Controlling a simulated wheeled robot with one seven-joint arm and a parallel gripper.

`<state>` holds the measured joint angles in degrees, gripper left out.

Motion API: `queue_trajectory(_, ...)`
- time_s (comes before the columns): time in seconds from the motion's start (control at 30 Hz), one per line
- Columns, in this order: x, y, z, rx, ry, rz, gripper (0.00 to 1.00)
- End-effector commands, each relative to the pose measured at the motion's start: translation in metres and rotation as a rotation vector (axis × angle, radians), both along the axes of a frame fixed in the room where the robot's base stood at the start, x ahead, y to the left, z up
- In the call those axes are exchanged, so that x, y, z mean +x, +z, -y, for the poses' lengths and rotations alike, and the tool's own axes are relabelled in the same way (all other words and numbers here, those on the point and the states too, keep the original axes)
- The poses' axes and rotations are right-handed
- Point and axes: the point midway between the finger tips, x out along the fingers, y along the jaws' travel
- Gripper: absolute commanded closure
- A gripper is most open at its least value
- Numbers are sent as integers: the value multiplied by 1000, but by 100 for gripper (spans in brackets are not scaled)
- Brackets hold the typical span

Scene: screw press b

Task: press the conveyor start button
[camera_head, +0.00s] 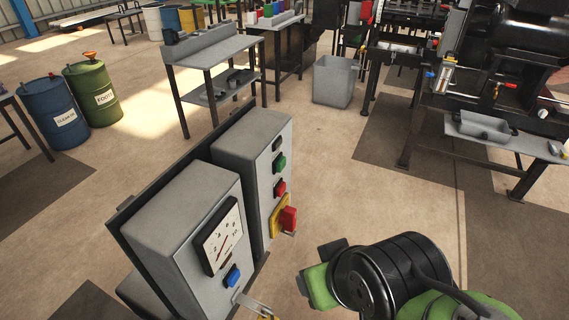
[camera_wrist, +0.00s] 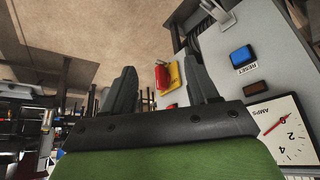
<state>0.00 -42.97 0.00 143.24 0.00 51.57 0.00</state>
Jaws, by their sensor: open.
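A grey control box (camera_head: 252,172) stands on a panel in the head view. Its front carries a dark button (camera_head: 277,144), a green button (camera_head: 280,163), a red button (camera_head: 280,188) and a larger red knob (camera_head: 288,219) on a yellow plate. I cannot read which button is the conveyor start. My gripper (camera_head: 322,270) is open and empty, to the right of and below these buttons, apart from the box. In the wrist view, the red knob (camera_wrist: 162,77) shows between the fingers of my gripper (camera_wrist: 160,85). The green button cannot be made out there.
A nearer box (camera_head: 180,210) carries a gauge (camera_head: 222,236) and a blue button (camera_head: 233,275), marked RESET in the wrist view (camera_wrist: 241,56). A metal handle (camera_head: 252,302) juts out below. Open floor lies right of the boxes; a grey bin (camera_head: 335,82) stands farther back.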

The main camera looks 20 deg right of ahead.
Motion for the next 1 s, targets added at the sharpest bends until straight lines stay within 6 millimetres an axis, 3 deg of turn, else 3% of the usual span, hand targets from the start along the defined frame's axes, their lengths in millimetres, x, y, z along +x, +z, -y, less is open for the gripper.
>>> queue_trajectory(0.03, 0, 0, 0, 0, 0, 0, 49)
queue_trajectory(0.37, 0, 0, 0, 0, 0, 0, 100)
queue_trajectory(1.0, 0, 0, 0, 0, 0, 0, 100)
